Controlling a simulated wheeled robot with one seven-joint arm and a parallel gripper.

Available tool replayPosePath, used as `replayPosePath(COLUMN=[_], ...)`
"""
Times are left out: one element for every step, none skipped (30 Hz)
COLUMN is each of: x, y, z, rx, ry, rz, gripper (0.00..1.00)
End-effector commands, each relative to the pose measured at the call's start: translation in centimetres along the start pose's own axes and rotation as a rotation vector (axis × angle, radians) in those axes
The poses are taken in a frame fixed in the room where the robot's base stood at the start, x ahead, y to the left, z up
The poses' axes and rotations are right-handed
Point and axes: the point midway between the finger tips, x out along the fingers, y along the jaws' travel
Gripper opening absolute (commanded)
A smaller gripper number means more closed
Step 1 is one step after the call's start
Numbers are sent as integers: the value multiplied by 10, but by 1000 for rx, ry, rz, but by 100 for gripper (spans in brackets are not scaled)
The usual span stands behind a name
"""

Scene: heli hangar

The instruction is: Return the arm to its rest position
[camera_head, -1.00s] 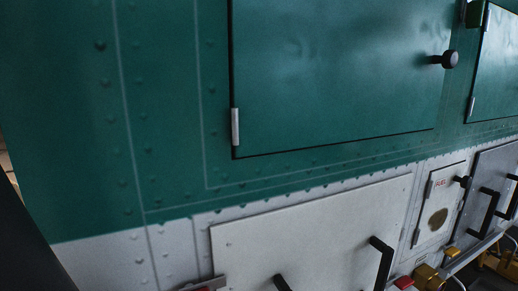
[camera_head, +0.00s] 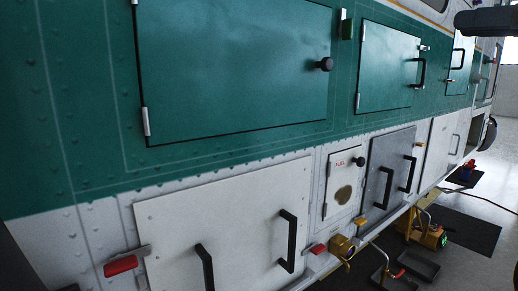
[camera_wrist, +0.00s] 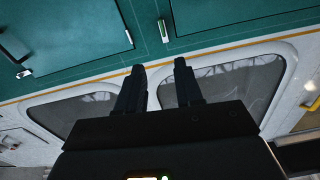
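My gripper (camera_wrist: 160,66) shows in the wrist view with its two dark fingers apart. It is open, and nothing is between the fingers. Behind it are the green side and windows of the helicopter (camera_wrist: 75,73), and I see no contact with them. In the head view a dark rounded part at the top right edge may be the end of my arm; its fingers cannot be made out there. The rest of the arm is out of that view.
The helicopter's side fills the head view, with a shut green hatch (camera_head: 235,65), a white panel with black handles (camera_head: 225,225) and a small fuel door (camera_head: 341,183). Yellow equipment (camera_head: 428,235) stands on the floor at the right.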

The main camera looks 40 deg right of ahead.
Motion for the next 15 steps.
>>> replayPosePath(x=[4, 7, 10, 12, 15, 19, 23, 26, 31, 34, 38, 44, 49, 54, 61], y=[0, 1, 2, 3, 3, 4, 5, 6, 6, 6, 7, 7, 8, 7, 7], z=[5, 8, 12, 15, 19, 24, 28, 32, 39, 45, 50, 59, 67, 76, 88], rx=[15, 24, 38, 47, 59, 74, 88, 100, 119, 134, 148, 171, 190, 210, 238], ry=[4, 9, 16, 21, 27, 35, 41, 47, 56, 62, 69, 78, 84, 92, 101], rz=[-4, -5, -6, -5, -5, -6, -6, -5, -5, -4, -2, -1, 3, 5, 11], gripper=[36, 36, 36, 36, 36, 36, 36, 36, 36, 36, 36, 36, 36, 36, 36])
